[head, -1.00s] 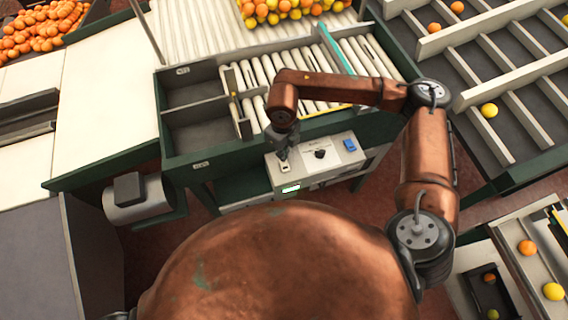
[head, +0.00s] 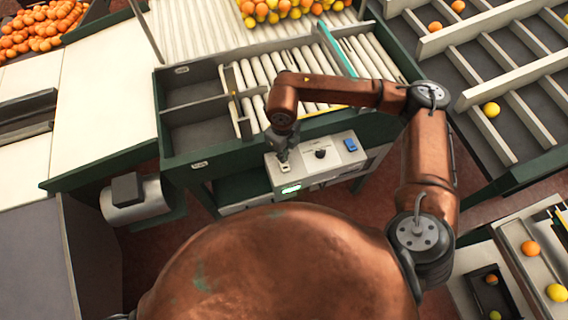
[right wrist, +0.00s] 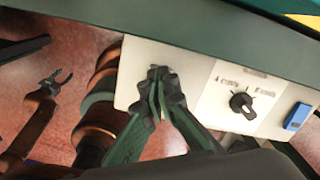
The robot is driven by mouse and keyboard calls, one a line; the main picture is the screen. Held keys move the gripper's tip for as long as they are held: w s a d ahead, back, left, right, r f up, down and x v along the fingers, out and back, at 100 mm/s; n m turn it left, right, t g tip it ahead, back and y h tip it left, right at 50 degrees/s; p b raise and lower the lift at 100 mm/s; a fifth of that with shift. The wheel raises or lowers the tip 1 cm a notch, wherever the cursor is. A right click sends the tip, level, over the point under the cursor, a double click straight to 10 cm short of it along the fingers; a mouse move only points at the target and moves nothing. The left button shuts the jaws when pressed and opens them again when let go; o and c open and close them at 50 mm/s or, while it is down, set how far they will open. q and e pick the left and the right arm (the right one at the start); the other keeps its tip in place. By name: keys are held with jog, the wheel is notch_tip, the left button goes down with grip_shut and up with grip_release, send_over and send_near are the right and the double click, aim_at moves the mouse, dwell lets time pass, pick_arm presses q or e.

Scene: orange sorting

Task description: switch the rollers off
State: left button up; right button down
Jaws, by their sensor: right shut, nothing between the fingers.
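The control box (head: 340,165) stands at the front of the roller table, with a dark knob (head: 320,154), a blue switch (head: 351,145) and a small green-lit display (head: 291,189). The knob (right wrist: 241,102) and blue switch (right wrist: 298,116) also show in the right wrist view. My right gripper (head: 283,157) is shut and empty over the left end of the box's top. Its closed tips (right wrist: 160,75) cover part of the panel there; whether they touch it I cannot tell. The rollers (head: 310,70) lie behind the box. My left gripper (right wrist: 62,78) is open, far from the panel.
Oranges and yellow fruit (head: 290,8) sit at the back of the rollers. A divided sorting tray (head: 510,100) is at the right. A grey motor-like cylinder (head: 140,198) is left of the box. My right arm arches over the table's right side.

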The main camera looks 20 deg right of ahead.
jog(key=shift+f, duration=0.2)
jog(key=shift+r+p, duration=1.15)
jog(key=shift+r, duration=2.4)
